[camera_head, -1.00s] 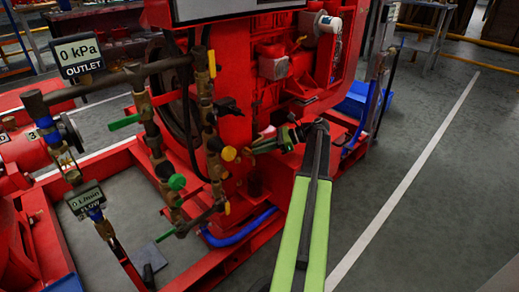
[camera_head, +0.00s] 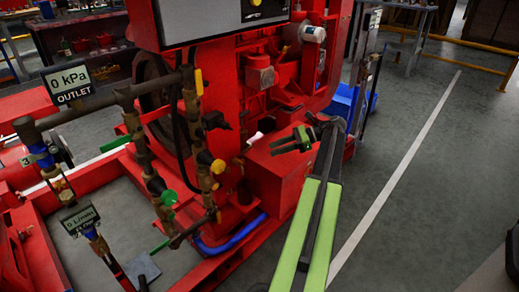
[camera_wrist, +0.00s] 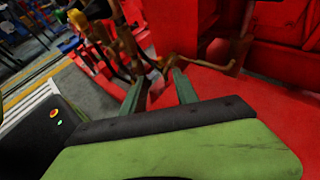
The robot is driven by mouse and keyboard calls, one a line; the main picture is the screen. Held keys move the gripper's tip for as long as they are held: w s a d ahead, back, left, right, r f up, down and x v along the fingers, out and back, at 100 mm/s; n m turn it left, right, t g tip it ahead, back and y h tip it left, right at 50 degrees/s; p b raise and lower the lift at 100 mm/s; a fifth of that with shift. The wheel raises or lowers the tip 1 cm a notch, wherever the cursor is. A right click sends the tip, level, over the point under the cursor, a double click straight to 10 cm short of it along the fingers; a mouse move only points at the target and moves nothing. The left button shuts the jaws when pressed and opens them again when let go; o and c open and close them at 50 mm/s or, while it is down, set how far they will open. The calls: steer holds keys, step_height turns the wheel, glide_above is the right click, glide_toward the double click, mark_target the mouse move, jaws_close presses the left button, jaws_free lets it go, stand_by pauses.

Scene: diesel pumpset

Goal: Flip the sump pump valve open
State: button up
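My gripper (camera_head: 289,141) is in front of the red engine base, to the right of the valve pipework. Its two green fingers are apart with nothing between them; they also show in the wrist view (camera_wrist: 158,90). Brass valves stand on upright pipes to its left: a yellow knob (camera_head: 217,166), a green knob (camera_head: 169,197), a yellow lever (camera_head: 199,82) and green levers (camera_head: 115,143). The gripper is apart from all of them. No label shows which is the sump pump valve. The wrist view has pipework (camera_wrist: 125,40) at upper left, blurred.
The red pumpset engine (camera_head: 250,100) stands behind the gripper. Gauges reading OUTLET 0 kPa (camera_head: 70,82) and flow (camera_head: 80,220) are at left. A blue hose (camera_head: 230,238) runs along the base frame. Grey floor at right is clear around the white line (camera_head: 400,170).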

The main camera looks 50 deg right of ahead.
steer(key=p+v, duration=0.1)
steer(key=v, duration=0.4)
steer(key=shift+s+d+r, duration=0.1)
steer(key=shift+s, duration=0.05)
